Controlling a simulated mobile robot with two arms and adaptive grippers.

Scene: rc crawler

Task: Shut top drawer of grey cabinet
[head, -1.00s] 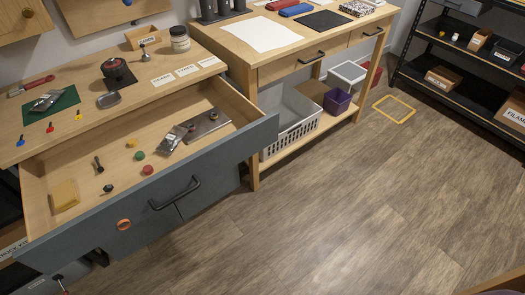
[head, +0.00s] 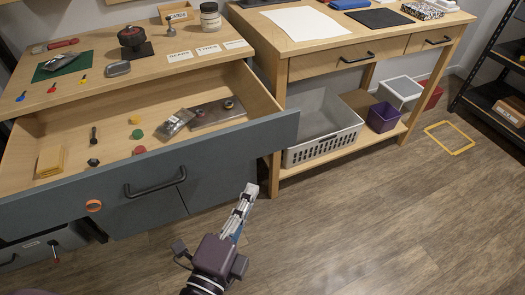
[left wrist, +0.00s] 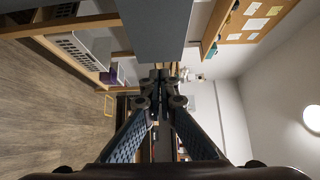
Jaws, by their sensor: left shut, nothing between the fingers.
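The grey cabinet has a wooden top (head: 120,75), and its wide top drawer (head: 228,147) is pulled well out. The drawer has a grey front with a black bar handle (head: 155,187) and an orange ring (head: 93,206). My left gripper (head: 250,188) is shut and empty, in front of the cabinet to the right of the handle. I cannot tell whether it touches the front. In the left wrist view, the shut fingertips (left wrist: 160,75) are just below a grey panel (left wrist: 155,25), which looks like the drawer front. My right gripper is not in view.
Inside the drawer lie a yellow pad (head: 50,161), a silver packet (head: 176,122), a metal plate (head: 218,114) and small knobs. To the right stands a wooden workbench (head: 330,58) with a white basket (head: 325,140) on its shelf. The floor (head: 390,230) in front is clear.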

